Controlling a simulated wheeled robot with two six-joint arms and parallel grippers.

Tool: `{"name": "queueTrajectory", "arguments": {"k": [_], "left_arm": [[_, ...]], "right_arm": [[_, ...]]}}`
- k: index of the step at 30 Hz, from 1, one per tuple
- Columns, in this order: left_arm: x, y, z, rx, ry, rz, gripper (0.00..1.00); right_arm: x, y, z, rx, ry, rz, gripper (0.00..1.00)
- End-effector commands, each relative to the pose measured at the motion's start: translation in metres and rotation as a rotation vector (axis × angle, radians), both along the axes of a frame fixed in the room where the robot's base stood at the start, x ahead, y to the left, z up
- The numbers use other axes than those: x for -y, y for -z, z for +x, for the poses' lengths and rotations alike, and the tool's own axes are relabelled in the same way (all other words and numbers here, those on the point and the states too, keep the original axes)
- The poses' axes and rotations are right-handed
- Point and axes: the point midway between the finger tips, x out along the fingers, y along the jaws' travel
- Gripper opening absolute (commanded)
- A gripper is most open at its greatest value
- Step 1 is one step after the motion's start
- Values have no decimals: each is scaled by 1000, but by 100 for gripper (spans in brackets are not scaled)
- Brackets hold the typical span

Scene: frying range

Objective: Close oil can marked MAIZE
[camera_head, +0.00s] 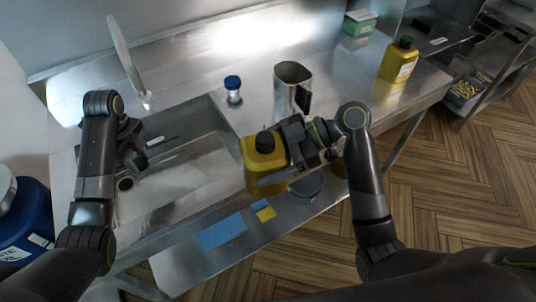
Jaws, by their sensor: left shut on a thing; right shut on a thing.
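A yellow oil can (262,172) with a dark top (265,142) is held upright in front of the counter's edge. My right gripper (284,146) is shut on it from the right side. I cannot tell whether the dark top is a cap or an open neck, and no label on this can is readable. My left gripper (138,163) is over the sink area, left of the can and apart from it. It is shut on a small dark thing, mostly hidden by the fingers. A second yellow can (396,66) with a dark green cap stands at the counter's right end.
A metal pitcher (291,88) and a small blue-capped jar (233,89) stand on the counter behind the held can. A green box (358,24) stands at the back. A faucet (128,60) rises at the left. Blue and yellow cloths (222,231) lie on the lower shelf.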

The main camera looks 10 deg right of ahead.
Motion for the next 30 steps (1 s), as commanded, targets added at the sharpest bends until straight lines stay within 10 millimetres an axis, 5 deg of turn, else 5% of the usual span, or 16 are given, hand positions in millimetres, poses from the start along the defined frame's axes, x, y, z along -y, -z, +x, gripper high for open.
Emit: {"name": "queueTrajectory", "arguments": {"k": [7, 19, 30], "left_arm": [[0, 0, 0, 0, 0, 0, 18], [0, 0, 0, 0, 0, 0, 18], [0, 0, 0, 0, 0, 0, 18]], "right_arm": [[23, 6, 3, -2, 107, -7, 44], [128, -3, -7, 3, 602, -10, 44], [148, -21, -20, 0, 706, 0, 44]]}}
